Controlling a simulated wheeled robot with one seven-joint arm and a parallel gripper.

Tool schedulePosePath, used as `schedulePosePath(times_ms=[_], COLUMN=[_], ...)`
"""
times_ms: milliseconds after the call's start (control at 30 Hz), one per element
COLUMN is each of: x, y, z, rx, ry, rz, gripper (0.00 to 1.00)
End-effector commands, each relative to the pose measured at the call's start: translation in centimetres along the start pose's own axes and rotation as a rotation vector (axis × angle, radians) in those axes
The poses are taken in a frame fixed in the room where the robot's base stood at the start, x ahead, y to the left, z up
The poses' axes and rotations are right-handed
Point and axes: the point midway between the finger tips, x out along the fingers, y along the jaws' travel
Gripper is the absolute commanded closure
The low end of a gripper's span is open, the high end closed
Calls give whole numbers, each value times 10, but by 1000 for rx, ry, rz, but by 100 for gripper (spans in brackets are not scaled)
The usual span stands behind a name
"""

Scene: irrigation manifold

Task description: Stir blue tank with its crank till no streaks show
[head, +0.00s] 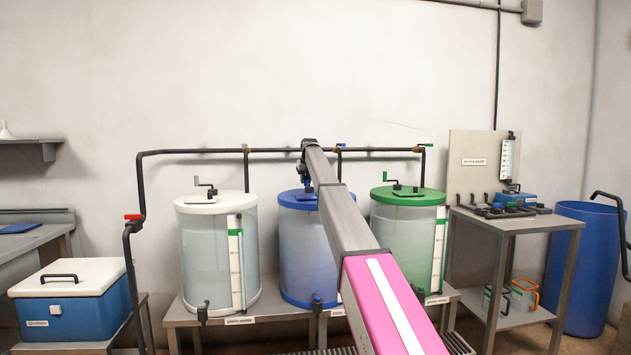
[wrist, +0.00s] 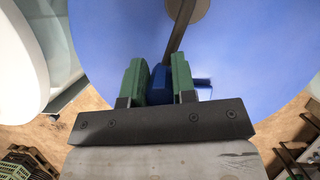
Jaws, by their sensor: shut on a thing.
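The blue tank (head: 298,250) is the middle one of three on the bench. It has a blue lid (head: 290,201) and a pale bluish body. My arm crosses in front of its right part, and I cannot make out streaks in it. In the wrist view the blue lid (wrist: 240,45) fills the background. A crank with a dark bar (wrist: 180,35) runs from a round hub to a blue knob (wrist: 158,85). My gripper (wrist: 159,75) is shut on this knob, with a green finger on each side. The head view does not show the grip clearly.
A white-lidded tank (head: 215,250) stands left and a green-lidded tank (head: 395,240) right, both close by. A dark pipe (head: 200,151) runs behind and above the lids. A blue cooler (head: 75,315) is at left; a small table (head: 530,222) and blue barrel (head: 580,270) are at right.

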Motion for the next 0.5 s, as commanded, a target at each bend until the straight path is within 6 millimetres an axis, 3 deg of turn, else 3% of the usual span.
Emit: schedulePosePath(times_ms=[433,467,500], x=[0,0,0], y=[3,3,3], z=[2,2,2], rx=[-1,-1,-1], ry=[-2,-2,-2], rz=[-2,-3,-3], gripper=[100,68,55])
